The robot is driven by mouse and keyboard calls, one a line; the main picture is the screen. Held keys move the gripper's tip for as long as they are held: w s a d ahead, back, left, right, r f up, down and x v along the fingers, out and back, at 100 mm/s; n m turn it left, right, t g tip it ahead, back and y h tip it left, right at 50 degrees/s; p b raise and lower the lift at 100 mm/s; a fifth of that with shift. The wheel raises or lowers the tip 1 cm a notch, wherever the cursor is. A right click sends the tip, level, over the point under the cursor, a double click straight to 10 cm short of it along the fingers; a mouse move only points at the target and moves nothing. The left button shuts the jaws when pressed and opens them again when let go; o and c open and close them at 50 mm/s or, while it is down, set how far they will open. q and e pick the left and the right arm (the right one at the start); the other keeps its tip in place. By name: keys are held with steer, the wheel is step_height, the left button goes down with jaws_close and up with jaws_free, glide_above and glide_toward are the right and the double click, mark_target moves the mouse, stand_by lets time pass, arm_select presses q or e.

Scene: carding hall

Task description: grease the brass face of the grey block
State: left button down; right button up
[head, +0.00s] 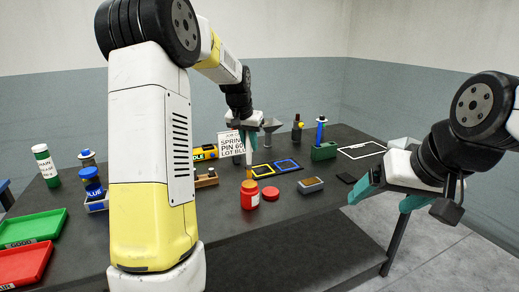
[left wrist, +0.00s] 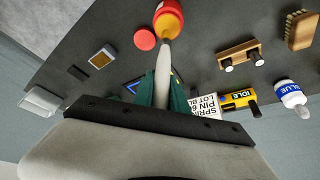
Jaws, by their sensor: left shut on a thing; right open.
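My left gripper (head: 248,143) is shut on the pale handle of a brush (left wrist: 162,78), which points down at the red jar (head: 250,200). The brush tip is at the jar's mouth; I cannot tell how far inside it is. The jar, with yellow at its mouth, also shows in the left wrist view (left wrist: 168,17). The grey block (head: 310,186) lies on the table right of the jar, its brass face up, as the left wrist view (left wrist: 102,57) shows. My right gripper (head: 388,196) is open and empty, out by the table's right edge.
A red lid (head: 271,194) lies between jar and block. Behind are yellow and blue frames (head: 287,165), a printed card (head: 231,143) and a green holder (head: 324,151). A small dark pad (head: 346,178) lies right of the block. Green (head: 30,228) and red trays (head: 22,265) stand far left.

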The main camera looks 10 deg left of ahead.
arm_select(q)
steer(key=shift+r, duration=2.1)
